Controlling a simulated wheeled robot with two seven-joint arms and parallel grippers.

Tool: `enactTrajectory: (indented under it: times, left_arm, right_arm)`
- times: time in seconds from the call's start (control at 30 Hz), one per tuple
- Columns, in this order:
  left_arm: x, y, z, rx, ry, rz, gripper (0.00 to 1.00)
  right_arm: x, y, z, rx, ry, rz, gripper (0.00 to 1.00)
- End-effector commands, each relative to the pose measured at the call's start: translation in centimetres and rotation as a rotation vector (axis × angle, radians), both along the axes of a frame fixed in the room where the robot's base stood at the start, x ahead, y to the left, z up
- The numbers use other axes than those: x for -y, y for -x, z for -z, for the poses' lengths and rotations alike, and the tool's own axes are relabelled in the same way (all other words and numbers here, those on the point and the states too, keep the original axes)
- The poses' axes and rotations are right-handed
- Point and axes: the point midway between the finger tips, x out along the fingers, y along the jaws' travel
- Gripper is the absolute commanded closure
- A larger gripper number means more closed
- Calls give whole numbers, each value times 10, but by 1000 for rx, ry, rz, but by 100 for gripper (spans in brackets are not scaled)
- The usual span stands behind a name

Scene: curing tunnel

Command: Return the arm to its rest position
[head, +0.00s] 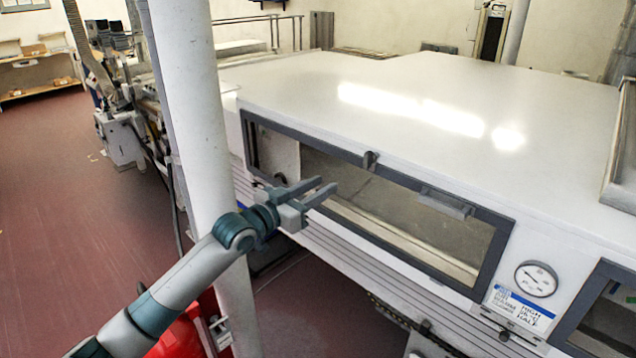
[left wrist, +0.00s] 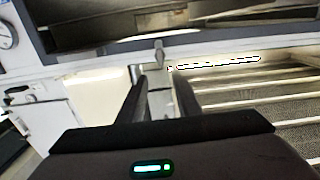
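My left gripper (head: 322,190) is raised in front of the dark-framed window of the white curing tunnel, its arm coming in from the lower left. Its two fingers are apart with nothing between them in the head view. In the left wrist view the two dark fingers (left wrist: 158,90) also stand apart, with a small grey latch (left wrist: 159,50) of the tunnel showing beyond their tips. I cannot tell whether the fingers touch anything, but they look clear of the window. My right gripper is not in view.
The white tunnel (head: 420,90) fills the right side, with a window handle (head: 446,204) and a round gauge (head: 536,279). A white post (head: 190,110) stands close beside my left arm. A red object (head: 182,335) is low behind the arm. Open red floor (head: 60,200) lies left.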

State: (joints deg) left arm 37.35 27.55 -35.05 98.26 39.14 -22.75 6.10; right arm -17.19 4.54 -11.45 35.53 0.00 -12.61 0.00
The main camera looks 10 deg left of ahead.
Motion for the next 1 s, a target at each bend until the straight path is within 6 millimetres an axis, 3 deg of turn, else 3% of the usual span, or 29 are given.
enactTrajectory:
  times: [0.4, 0.57, 0.77, 1.0]
  left_arm:
    - [-1, 2, 0, 0, 0, 0, 69]
    - [2, 9, 13, -21, -10, 0, 69]
    - [12, 41, 63, -103, -53, -3, 69]
    - [16, 114, 151, -272, -142, -34, 69]
  right_arm:
    - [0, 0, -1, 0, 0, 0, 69]
    - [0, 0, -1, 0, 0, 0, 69]
    - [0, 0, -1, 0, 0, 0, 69]
    - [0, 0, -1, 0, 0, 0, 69]
